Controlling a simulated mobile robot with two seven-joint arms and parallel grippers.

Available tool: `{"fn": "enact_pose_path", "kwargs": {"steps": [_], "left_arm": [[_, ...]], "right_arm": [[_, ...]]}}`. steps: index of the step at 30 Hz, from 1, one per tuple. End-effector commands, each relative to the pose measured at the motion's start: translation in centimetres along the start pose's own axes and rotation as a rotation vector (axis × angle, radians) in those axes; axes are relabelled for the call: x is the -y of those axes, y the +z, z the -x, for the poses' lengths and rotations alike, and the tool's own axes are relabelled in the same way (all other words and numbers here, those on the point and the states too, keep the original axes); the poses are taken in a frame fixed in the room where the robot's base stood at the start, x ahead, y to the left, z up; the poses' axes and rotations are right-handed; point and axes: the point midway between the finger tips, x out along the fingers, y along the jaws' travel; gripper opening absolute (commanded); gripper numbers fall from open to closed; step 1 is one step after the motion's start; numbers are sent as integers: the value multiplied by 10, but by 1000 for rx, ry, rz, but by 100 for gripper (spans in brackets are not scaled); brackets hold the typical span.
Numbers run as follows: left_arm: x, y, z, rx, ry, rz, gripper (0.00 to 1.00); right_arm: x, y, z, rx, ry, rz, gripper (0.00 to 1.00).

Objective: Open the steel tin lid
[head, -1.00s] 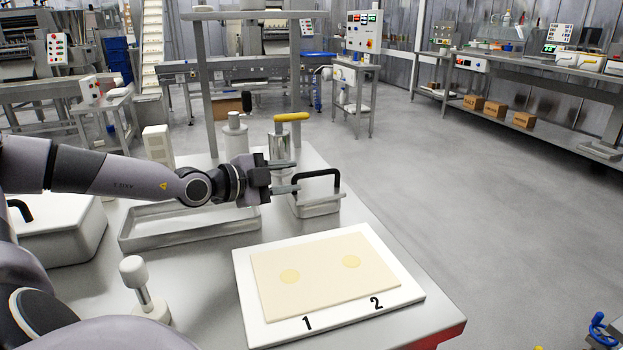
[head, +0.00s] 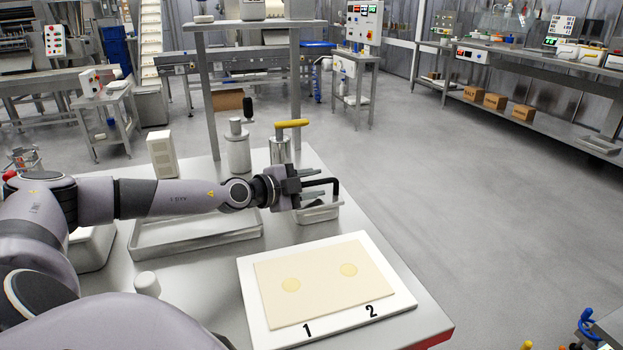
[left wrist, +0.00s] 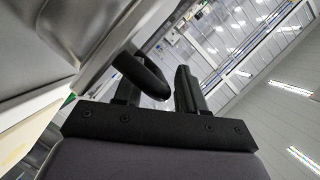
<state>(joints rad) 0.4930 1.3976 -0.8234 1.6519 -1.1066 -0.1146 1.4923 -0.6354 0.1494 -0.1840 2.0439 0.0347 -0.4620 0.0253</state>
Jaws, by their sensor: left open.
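The steel tin (head: 318,215) is a small rectangular box near the back right of the table. Its lid has a black arched handle (head: 336,187). My left gripper (head: 318,191) reaches in from the left at the height of the handle, with its fingers pointing right, and hides part of the tin and handle. In the left wrist view the black handle (left wrist: 148,76) shows between the two open fingers of the gripper (left wrist: 158,92). Whether a finger touches the handle I cannot tell. My right gripper is not in view.
A white board (head: 400,302) marked 1 and 2 bears a pasta sheet (head: 320,297) with two filling dabs. A shallow tray (head: 165,245) lies to the left. A yellow-handled canister (head: 280,152) and a steel post of a raised shelf (head: 296,90) stand behind.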

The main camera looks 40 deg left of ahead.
Motion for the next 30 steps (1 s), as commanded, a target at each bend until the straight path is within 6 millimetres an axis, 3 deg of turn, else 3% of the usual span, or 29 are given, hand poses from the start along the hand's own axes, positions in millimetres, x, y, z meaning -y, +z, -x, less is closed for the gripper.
{"fn": "enact_pose_path", "kwargs": {"steps": [8,9,12,13,30], "left_arm": [[0,0,-1,1,0,-1,40],[0,0,-1,1,0,-1,37],[0,0,-1,0,0,-1,4],[0,0,-1,0,0,-1,0],[4,6,0,4,8,19,0]], "right_arm": [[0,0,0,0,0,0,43],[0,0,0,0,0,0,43],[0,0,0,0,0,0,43],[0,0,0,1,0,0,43],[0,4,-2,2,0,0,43]]}}
